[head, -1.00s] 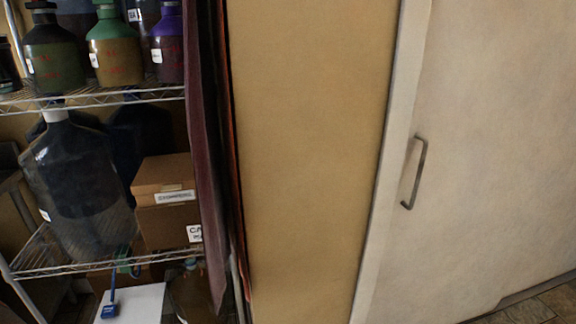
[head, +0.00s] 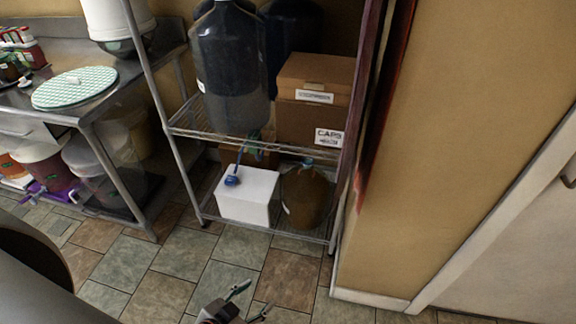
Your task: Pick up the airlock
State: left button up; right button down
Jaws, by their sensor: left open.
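I cannot make out the airlock for certain. A small pale item (head: 25,83) lies on the metal table at the left, too small to identify. My left gripper (head: 250,300) is at the bottom of the head view, above the tiled floor. Its two fingertips are apart, with nothing between them. It is in front of the wire shelf and well apart from the table. My right gripper is not in view.
The metal table (head: 82,106) holds a green-and-white round mat (head: 75,88). Buckets stand below it. The wire shelf (head: 180,128) holds a large carboy (head: 228,65) and boxes. A white box (head: 247,197) with a blue tool (head: 233,179) is low down. Floor in front is clear.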

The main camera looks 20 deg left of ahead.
aim_at(307, 162)
jog(key=i+j+z, duration=0.15)
jog(key=z, duration=0.25)
jog(key=i+j+z, duration=0.1)
jog(key=j+z, duration=0.3)
jog(key=i+j+z, duration=0.1)
jog(key=j+z, duration=0.3)
jog(key=i+j+u, duration=0.05)
